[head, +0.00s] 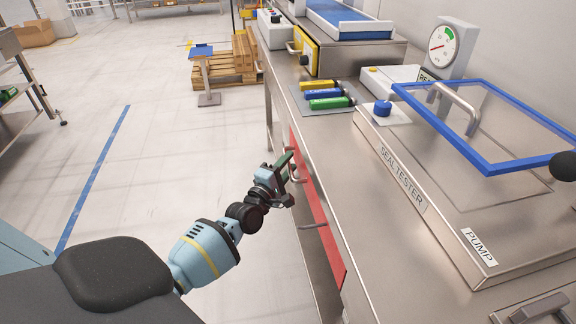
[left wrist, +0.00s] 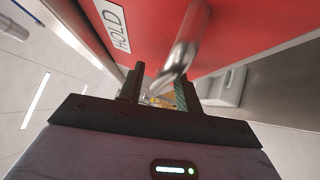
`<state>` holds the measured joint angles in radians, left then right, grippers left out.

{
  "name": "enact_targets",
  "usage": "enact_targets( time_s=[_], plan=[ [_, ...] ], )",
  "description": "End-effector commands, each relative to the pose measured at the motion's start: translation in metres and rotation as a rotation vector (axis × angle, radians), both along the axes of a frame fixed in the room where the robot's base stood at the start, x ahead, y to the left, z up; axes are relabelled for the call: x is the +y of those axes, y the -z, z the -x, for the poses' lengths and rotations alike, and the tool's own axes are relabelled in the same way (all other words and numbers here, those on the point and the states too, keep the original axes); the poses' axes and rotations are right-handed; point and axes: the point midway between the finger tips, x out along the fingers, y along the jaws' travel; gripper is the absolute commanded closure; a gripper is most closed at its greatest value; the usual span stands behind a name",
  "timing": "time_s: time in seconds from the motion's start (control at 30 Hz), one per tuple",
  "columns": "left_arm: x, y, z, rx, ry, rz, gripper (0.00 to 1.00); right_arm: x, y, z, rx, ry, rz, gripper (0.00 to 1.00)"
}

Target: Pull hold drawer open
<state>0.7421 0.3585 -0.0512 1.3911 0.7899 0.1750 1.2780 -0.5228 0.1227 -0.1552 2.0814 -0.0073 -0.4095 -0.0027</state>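The hold drawer has a red front (head: 318,215) on the long steel bench's side. In the left wrist view its red face (left wrist: 255,30) bears a white HOLD label (left wrist: 114,26) and a metal bar handle (left wrist: 185,45). My left gripper (head: 288,165) is at the far part of the red front, beside a handle there. In the left wrist view my left gripper's fingers (left wrist: 160,92) are apart, with the handle's near end between them in the picture. I cannot tell whether they touch it. My right gripper is not in view.
On the bench are a seal tester with a blue-framed lid (head: 487,166), a gauge (head: 440,45) and a mat with coloured tubes (head: 325,94).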

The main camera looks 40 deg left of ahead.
Motion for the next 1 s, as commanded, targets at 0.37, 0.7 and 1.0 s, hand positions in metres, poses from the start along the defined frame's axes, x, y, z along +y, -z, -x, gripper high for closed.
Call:
enact_targets(
  time_s=[0.37,0.7,1.0],
  plan=[
    [0.0003,-0.0003,-0.0023,0.001,0.000,0.000,0.73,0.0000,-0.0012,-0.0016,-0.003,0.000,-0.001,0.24],
    [0.0004,-0.0003,-0.0022,0.001,0.000,0.000,1.00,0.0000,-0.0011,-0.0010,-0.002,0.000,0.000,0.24],
    [0.0042,0.0002,0.0024,0.002,0.000,-0.001,1.00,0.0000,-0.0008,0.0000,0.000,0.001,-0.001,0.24]
  ],
)
